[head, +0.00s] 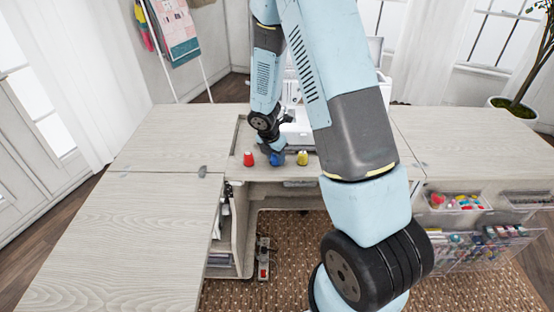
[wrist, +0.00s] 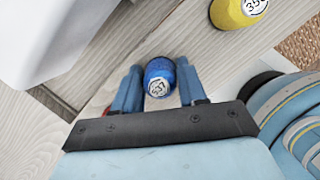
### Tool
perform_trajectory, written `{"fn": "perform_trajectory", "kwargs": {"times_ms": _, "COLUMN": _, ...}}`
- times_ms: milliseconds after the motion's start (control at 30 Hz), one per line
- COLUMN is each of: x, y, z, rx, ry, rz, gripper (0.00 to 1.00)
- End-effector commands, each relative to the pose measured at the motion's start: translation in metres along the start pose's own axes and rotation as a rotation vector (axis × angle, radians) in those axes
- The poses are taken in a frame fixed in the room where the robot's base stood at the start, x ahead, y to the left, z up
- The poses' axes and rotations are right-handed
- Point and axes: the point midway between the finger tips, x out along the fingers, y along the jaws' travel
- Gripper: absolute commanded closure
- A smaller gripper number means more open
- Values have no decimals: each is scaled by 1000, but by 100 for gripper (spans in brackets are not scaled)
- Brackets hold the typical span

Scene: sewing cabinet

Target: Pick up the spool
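A blue spool (wrist: 159,78) with a numbered white top sits between the two fingers of my gripper (wrist: 159,85) in the wrist view. The spool is at the cabinet's recessed middle surface. I cannot tell whether it is clear of the surface.
A red spool (head: 249,159) stands left of the blue one and a yellow spool (head: 302,158) right of it; the yellow one also shows in the wrist view (wrist: 236,10). A white machine (head: 300,130) stands close behind. The left tabletop (head: 120,235) is clear.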

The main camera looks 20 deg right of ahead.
Motion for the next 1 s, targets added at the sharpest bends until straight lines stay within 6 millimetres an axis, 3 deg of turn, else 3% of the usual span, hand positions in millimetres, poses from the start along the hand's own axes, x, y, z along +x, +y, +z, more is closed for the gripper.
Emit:
{"fn": "perform_trajectory", "kwargs": {"times_ms": 300, "x": 0, "y": 0, "z": 0, "rx": 0, "ry": 0, "rz": 0, "gripper": 89}}
{"fn": "perform_trajectory", "kwargs": {"times_ms": 667, "x": -5, "y": 0, "z": 2, "rx": 2, "ry": 0, "rz": 2, "gripper": 89}}
{"fn": "perform_trajectory", "kwargs": {"times_ms": 867, "x": -29, "y": 0, "z": 9, "rx": 3, "ry": -1, "rz": 2, "gripper": 89}}
{"fn": "perform_trajectory", "kwargs": {"times_ms": 1000, "x": -52, "y": -11, "z": 2, "rx": 1, "ry": -1, "rz": 2, "gripper": 89}}
